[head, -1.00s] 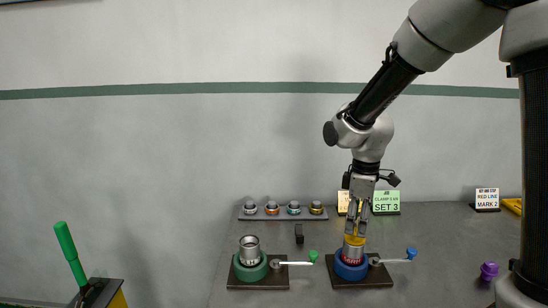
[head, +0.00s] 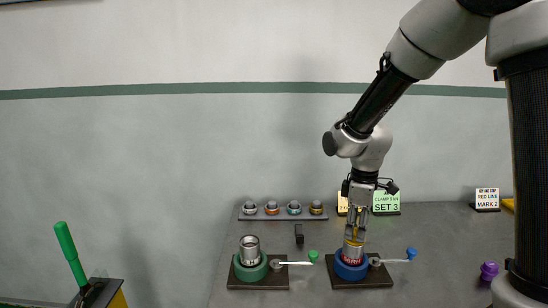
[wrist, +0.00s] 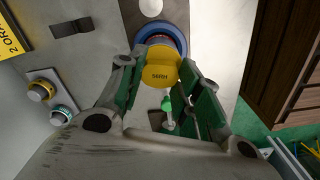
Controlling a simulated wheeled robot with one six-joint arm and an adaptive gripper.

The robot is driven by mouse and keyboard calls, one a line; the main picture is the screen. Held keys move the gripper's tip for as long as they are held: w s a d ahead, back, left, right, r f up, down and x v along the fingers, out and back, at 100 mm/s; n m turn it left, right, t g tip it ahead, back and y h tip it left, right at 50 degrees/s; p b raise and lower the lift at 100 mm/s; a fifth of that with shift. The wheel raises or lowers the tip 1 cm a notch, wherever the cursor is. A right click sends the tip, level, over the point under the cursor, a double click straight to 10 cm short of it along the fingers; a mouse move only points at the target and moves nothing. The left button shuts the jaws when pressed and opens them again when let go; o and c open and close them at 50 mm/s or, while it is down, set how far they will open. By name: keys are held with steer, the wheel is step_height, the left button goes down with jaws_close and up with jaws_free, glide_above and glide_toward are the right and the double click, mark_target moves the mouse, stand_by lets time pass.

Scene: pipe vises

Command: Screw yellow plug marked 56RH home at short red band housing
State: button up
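The yellow plug marked 56RH (wrist: 161,70) sits at the mouth of the steel housing (head: 352,257) in the blue vise (head: 350,270). The housing has a red band low on its wall. My gripper (head: 355,238) points down over the plug from above. In the wrist view, the fingers of my gripper (wrist: 160,66) lie against both sides of the plug and seem shut on it. The plug hides the housing's mouth and thread, so its depth and seating cannot be seen.
A second steel housing (head: 249,246) stands in a green vise (head: 250,270) to the left. A rack (head: 283,215) with several ringed parts is behind. Signs (head: 386,202) stand at the back. A purple part (head: 489,270) lies right. A small black block (head: 299,234) stands between.

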steer(key=c, duration=0.4)
steer(key=shift+o, duration=0.2)
steer(key=m, duration=0.3)
steer(key=shift+m, duration=0.3)
steer(key=m, duration=1)
steer(key=shift+m, duration=0.4)
steer(key=m, duration=1.4)
steer(key=shift+f, duration=0.1)
